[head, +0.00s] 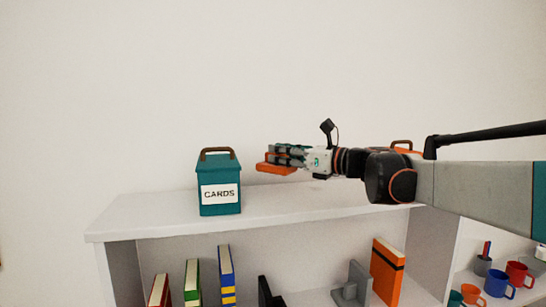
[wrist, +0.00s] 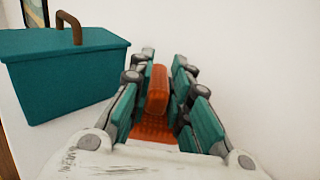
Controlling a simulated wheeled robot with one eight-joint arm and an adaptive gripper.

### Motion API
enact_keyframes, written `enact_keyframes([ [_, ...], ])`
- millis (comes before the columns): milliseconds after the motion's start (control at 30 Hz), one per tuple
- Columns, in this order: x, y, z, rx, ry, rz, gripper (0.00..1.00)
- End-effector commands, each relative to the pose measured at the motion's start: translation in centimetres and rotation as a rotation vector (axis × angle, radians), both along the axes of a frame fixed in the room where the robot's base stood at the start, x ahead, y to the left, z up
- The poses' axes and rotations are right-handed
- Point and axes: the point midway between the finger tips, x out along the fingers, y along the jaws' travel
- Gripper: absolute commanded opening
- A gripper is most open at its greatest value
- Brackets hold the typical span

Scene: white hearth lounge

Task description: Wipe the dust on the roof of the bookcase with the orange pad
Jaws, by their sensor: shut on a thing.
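The orange pad (head: 276,168) is in my gripper (head: 283,156), above the rear part of the white bookcase roof (head: 150,218). In the wrist view my gripper (wrist: 158,88) has its teal-and-grey fingers shut on both sides of the pad's upright orange grip (wrist: 157,90). The ribbed pad base (wrist: 152,132) shows below it. In the head view the pad looks level and a little above the roof, but I cannot tell the exact gap. I cannot make out any dust on the visible roof.
A teal box labelled CARDS (head: 220,190) with a brown handle stands on the roof left of the pad; it also shows in the wrist view (wrist: 65,75). An orange box (head: 406,150) shows partly behind my arm. Books (head: 225,275) and several mugs (head: 497,282) are below. A wall rises behind.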

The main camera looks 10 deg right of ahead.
Motion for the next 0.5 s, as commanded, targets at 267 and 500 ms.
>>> enact_keyframes([
  [267, 0.0, 0.0, 0.4, 0.000, 0.000, 0.000, 0.00],
  [500, 0.0, 0.0, 2.5, 0.000, 0.000, 0.000, 0.00],
])
